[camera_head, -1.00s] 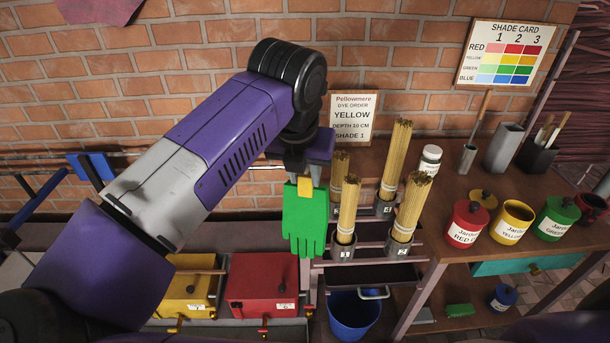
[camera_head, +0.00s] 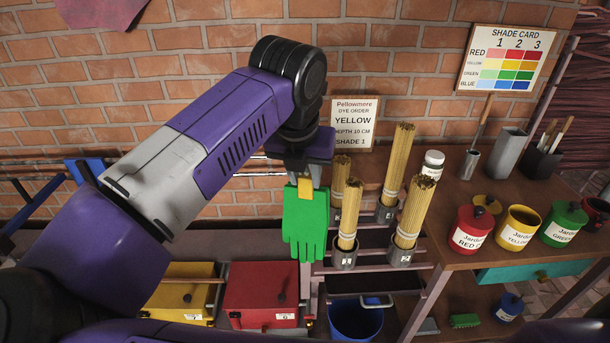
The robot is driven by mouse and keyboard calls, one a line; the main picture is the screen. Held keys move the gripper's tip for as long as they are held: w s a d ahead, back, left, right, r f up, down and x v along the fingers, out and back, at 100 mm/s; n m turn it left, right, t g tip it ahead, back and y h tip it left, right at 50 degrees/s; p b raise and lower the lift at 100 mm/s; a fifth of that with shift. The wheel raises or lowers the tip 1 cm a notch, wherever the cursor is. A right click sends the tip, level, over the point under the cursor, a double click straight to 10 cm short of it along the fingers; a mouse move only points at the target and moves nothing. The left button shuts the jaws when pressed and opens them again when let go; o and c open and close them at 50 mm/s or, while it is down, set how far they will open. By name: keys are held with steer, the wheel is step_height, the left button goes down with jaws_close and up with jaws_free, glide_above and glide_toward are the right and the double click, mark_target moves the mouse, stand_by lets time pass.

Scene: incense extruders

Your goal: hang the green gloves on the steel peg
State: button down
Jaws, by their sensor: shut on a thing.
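The green gloves (camera_head: 305,222) hang fingers-down from my gripper (camera_head: 305,184). My gripper is shut on a yellow tab (camera_head: 305,188) at their cuff. The gloves are in mid-air in front of the brick wall, just left of the bundles of sticks. Thin steel bars (camera_head: 262,165) show along the wall left of my gripper, partly behind my arm. I cannot tell which of them is the steel peg.
Bundles of yellow sticks (camera_head: 348,212) stand in numbered metal cups right of the gloves. Red (camera_head: 262,285) and yellow (camera_head: 180,290) boxes and a blue bucket (camera_head: 356,320) are below. Dye jars (camera_head: 470,230) stand on the wooden bench at right.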

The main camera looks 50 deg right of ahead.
steer(key=c, duration=1)
jaws_free()
steer(key=v, duration=0.8)
